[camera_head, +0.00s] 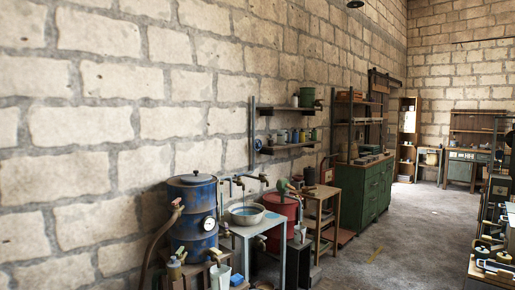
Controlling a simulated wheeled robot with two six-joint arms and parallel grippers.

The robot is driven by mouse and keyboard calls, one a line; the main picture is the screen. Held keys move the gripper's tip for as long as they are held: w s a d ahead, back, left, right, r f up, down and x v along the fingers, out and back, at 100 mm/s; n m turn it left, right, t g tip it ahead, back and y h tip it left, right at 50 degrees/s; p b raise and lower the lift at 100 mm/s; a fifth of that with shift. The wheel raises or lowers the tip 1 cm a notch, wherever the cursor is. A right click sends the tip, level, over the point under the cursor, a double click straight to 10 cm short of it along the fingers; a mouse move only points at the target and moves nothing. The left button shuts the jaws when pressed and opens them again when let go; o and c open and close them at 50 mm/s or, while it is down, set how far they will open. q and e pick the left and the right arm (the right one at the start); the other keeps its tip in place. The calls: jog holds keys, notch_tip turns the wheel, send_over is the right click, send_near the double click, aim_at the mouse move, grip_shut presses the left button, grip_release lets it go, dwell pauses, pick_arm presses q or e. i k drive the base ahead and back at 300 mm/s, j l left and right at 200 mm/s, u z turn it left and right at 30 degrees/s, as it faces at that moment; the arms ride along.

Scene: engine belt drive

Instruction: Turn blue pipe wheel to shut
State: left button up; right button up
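A blue-grey vertical pipe or post (253,122) stands against the stone wall, left of the wall shelves. A small round blue-grey part (258,144) on it may be the wheel, but it is too small to tell whether it is open or shut. A blue drum (192,205) with a round white gauge (209,223) stands in the left foreground, with a brown pipe or hose (158,240) curving down beside it. Neither of my grippers is in view, and nothing is seen touching these things.
A table with a metal basin (246,214) stands right of the drum, then a red barrel (283,212), a wooden stand (321,197) and a green cabinet (362,192). A cluttered bench (489,265) stands at the right. The grey floor (405,240) between is mostly free.

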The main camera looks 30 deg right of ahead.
aim_at(259, 144)
jog(key=i+l+z, duration=0.35)
jog(key=l, duration=0.15)
jog(key=i+l+z, duration=0.7)
jog(key=i, duration=0.15)
jog(key=i+l+z, duration=0.3)
jog(key=i, duration=0.15)
jog(key=i+z, duration=0.35)
jog(key=i+l+u, duration=0.1)
jog(key=i, duration=1.8)
